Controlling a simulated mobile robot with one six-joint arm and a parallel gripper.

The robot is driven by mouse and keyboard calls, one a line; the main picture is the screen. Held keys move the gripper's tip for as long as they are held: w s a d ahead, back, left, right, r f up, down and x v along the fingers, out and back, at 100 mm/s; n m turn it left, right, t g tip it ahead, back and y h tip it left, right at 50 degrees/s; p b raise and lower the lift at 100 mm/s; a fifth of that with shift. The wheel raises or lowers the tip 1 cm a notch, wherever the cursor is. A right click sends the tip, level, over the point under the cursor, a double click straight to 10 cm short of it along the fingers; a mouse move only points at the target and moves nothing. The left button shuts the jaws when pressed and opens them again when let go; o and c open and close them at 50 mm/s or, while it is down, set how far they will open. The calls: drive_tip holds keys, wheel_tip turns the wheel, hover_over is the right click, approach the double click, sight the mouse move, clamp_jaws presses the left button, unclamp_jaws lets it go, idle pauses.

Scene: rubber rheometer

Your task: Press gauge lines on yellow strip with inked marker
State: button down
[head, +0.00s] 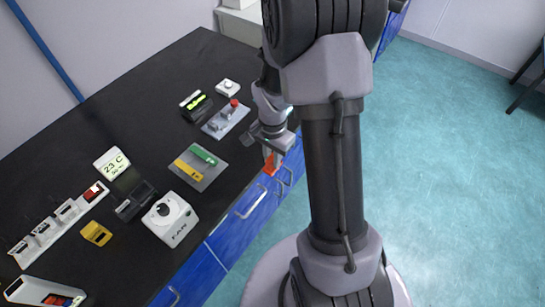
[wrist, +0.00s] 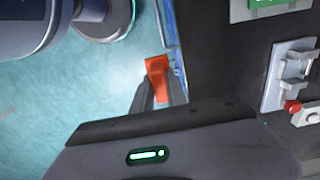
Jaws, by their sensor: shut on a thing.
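My gripper (head: 268,150) is shut on an orange-red block, which looks like the marker (head: 271,164). It holds the marker out past the bench's front edge, in front of the blue drawers. In the wrist view the marker (wrist: 157,78) sits between the fingertips (wrist: 158,95); its inked face cannot be made out. The yellow strip (head: 188,170) lies on a grey plate (head: 211,175) on the bench, beside a green strip (head: 204,155). The gripper is to the right of this plate and apart from it. The yellow strip does not show in the wrist view.
A grey fixture with a red knob (head: 234,102) stands behind the plate; its knob shows in the wrist view (wrist: 292,107). A white FAN unit (head: 172,220) stands in front-left, with a yellow block (head: 96,233) farther left. The black bench (head: 150,100) is clear toward the back.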

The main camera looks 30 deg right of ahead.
wheel_tip(320, 180, up, 12)
drive_tip(key=p, duration=0.8)
drive_tip(key=shift+p, duration=0.35)
drive_tip(key=shift+a, duration=0.1)
idle(0.3)
